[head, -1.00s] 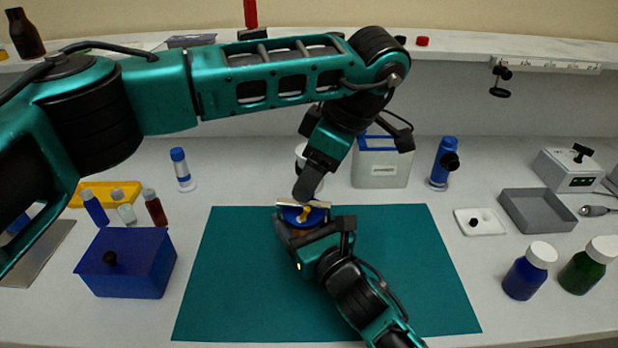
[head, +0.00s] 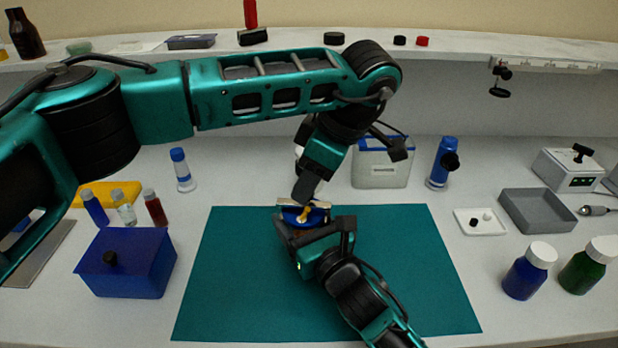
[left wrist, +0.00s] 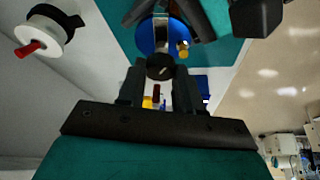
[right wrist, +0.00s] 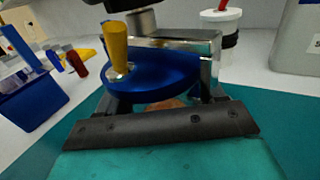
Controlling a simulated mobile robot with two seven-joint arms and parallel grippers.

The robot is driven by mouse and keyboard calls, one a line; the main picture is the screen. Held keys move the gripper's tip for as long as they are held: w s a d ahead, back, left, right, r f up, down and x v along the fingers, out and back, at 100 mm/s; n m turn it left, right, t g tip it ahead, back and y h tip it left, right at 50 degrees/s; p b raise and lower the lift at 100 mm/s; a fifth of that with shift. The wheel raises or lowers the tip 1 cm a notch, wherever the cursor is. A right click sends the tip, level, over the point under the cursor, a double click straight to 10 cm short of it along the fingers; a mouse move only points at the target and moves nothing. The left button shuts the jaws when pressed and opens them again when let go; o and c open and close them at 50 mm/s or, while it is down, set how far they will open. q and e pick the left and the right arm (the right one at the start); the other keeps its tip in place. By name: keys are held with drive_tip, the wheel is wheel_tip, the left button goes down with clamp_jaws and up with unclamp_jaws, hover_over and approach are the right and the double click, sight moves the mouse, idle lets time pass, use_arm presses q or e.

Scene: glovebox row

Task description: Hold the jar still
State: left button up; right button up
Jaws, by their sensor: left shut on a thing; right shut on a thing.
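The jar stands on the teal mat (head: 230,270), with a blue round lid (head: 291,216) that carries a yellow knob (right wrist: 117,48). A little of its orange-brown body (right wrist: 168,104) shows under the lid in the right wrist view. A metal bracket (right wrist: 203,44) spans the lid, with a black round knob (right wrist: 143,21) above it. My right gripper (head: 308,229) is shut on the jar below the lid. My left gripper (head: 304,196) is above the lid, pointing down, shut on the black knob, which also shows in the left wrist view (left wrist: 159,67). Most of the jar body is hidden.
A white container with a red handle (left wrist: 45,32) stands behind the jar, mostly hidden by my left arm in the head view. A blue box (head: 130,265) stands left of the mat. Bottles (head: 525,272), a grey tray (head: 538,212) and a white dish (head: 480,229) are at the right.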

use_arm(q)
drive_tip(key=shift+c, duration=0.5)
use_arm(e)
drive_tip(key=shift+r, duration=0.1)
use_arm(q)
drive_tip(key=shift+m, duration=0.4)
drive_tip(key=m, duration=0.2)
drive_tip(key=m+t+h, duration=0.1)
drive_tip(key=m+t, duration=0.1)
drive_tip(key=m, duration=0.1)
drive_tip(key=shift+s+a+m+h, duration=0.2)
drive_tip(key=shift+a+m+h, duration=0.05)
drive_tip(key=shift+m+h, duration=0.05)
drive_tip(key=m+h, duration=0.1)
drive_tip(key=m, duration=0.2)
drive_tip(key=m+t+h, duration=0.1)
drive_tip(key=m, duration=0.2)
drive_tip(key=shift+s+a, duration=0.1)
drive_tip(key=shift+a, duration=0.1)
drive_tip(key=o, duration=1)
drive_tip(key=shift+o, duration=0.2)
